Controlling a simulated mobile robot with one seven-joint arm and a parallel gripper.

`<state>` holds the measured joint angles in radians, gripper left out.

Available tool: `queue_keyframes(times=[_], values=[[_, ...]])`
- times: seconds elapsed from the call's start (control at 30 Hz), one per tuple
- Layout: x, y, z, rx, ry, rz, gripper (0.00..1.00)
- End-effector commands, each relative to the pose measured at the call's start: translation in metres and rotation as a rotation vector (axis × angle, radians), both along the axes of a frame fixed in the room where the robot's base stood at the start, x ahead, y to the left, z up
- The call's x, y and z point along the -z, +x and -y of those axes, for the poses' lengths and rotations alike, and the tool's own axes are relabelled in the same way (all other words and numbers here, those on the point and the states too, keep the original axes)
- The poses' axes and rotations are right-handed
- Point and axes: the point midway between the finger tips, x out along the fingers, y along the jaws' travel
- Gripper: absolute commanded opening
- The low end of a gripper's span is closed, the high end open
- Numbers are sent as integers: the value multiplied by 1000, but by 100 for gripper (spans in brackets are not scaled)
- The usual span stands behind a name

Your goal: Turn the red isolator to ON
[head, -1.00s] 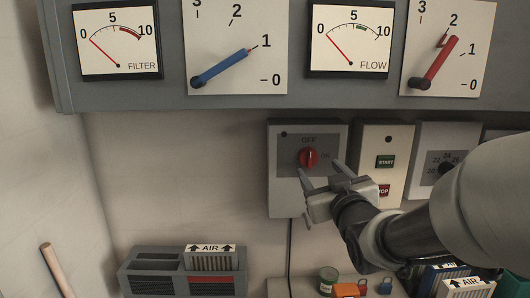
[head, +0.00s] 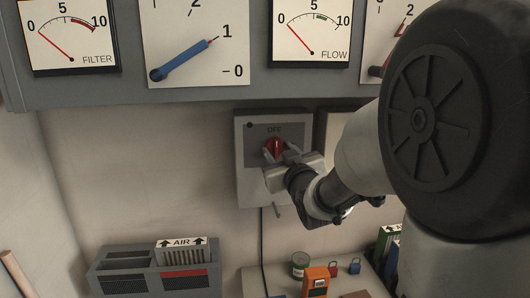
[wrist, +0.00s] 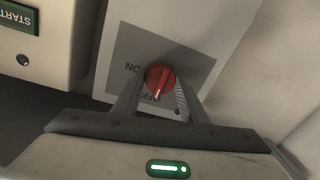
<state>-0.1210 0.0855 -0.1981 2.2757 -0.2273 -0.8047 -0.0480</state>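The red isolator is a round red knob (head: 274,148) on a grey wall box (head: 245,180) below the gauge panel. In the wrist view the knob (wrist: 160,80) sits on a dark plate marked ON and OFF, with its pale mark towards OFF. My gripper (head: 279,156) is at the front of the box. In the wrist view my gripper (wrist: 161,92) is open, with one finger on each side of the knob. I cannot tell whether either finger touches it. My gripper and arm hide part of the box in the head view.
The grey gauge panel (head: 200,97) overhangs the box. A box with a START button (wrist: 18,18) stands beside it. Below are an AIR filter unit (head: 160,270), an orange device (head: 315,281), a green can (head: 300,262) and small padlocks (head: 354,266). The wall left of the box is clear.

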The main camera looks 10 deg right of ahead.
Motion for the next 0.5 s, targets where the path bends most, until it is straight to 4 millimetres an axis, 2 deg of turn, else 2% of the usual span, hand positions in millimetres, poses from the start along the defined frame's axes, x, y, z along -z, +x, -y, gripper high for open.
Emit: queue_keyframes(times=[0.27,0.5], values=[[1,0,0,-1,19,1,16],[5,0,0,0,127,3,16]])
